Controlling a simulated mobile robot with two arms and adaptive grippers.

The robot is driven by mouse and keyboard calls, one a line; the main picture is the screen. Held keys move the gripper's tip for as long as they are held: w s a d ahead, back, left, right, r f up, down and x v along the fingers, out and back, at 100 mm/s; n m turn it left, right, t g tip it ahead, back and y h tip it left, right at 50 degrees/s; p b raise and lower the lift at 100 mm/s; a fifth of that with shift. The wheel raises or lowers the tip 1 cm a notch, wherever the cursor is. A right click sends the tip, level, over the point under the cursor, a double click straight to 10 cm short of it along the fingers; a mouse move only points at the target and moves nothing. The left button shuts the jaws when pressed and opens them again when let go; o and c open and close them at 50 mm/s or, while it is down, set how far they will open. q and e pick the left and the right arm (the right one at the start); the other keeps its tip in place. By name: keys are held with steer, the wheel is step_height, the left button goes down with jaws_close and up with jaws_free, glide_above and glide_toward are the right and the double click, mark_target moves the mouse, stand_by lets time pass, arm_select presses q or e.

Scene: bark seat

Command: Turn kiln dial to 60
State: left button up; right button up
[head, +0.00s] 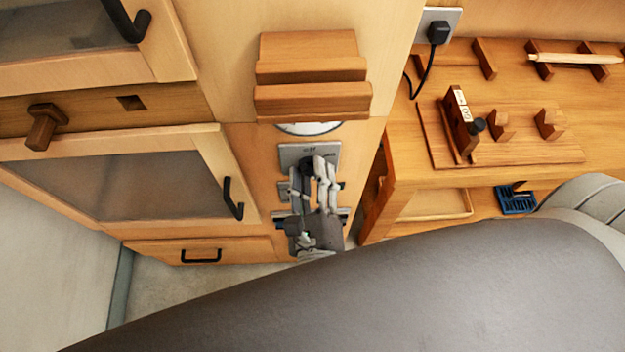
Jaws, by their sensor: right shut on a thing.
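The kiln front is a light wood panel with a grey metal plate (290,154) on it. A dark round knob, which I take for the kiln dial (308,166), sits on this plate, mostly hidden by my right gripper. My right gripper (318,168) reaches up to the plate, its fingertips closed on the dial. The dial's setting cannot be read from here. My left gripper is not in view.
A white round gauge (309,128) is partly hidden under a wooden ledge (312,98). Cabinet doors with black handles (232,198) are at left. My grey arm fills the lower foreground.

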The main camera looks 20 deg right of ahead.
steer(key=m+b, duration=0.2)
steer(key=m, duration=0.1)
steer(key=m+b, duration=0.1)
steer(key=b, duration=0.1)
steer(key=shift+f+m, duration=0.3)
steer(key=shift+a+r+m+b, duration=0.15)
steer(key=shift+r+m+b, duration=0.05)
steer(key=shift+m+b, duration=1.25)
steer(key=o, duration=1)
steer(key=shift+w, duration=0.1)
steer(key=v, duration=0.7)
steer(key=shift+s, duration=0.3)
